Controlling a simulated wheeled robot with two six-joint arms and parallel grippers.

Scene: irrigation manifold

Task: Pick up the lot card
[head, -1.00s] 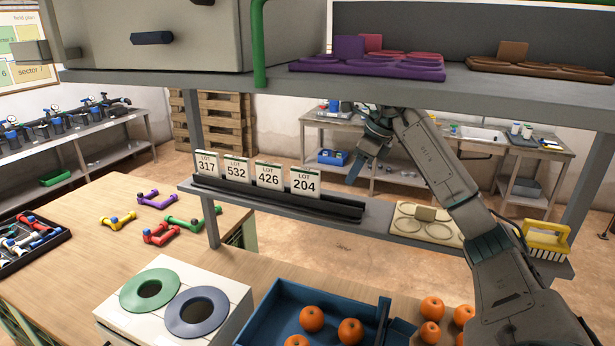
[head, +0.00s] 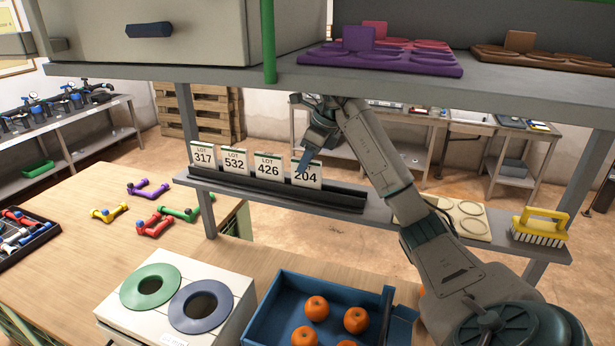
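Several white lot cards stand upright in a row in a dark rack (head: 335,200) on the lower shelf. They read 317 (head: 203,157), 532 (head: 234,160), 426 (head: 267,167) and 204 (head: 307,178). My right gripper (head: 302,162) reaches down from the upper right, its fingertips overlapping the top of the 204 card and hiding part of its "LOT" text. I cannot tell whether they touch the card, or whether the fingers are parted. The 204 card still stands in the rack. My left gripper is not in view.
The upper shelf (head: 400,95) runs close above my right arm, with a green post (head: 268,40) at its front. A cream tray (head: 465,220) and a yellow brush (head: 540,226) sit right of the rack. A blue bin (head: 270,318) with oranges stands below.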

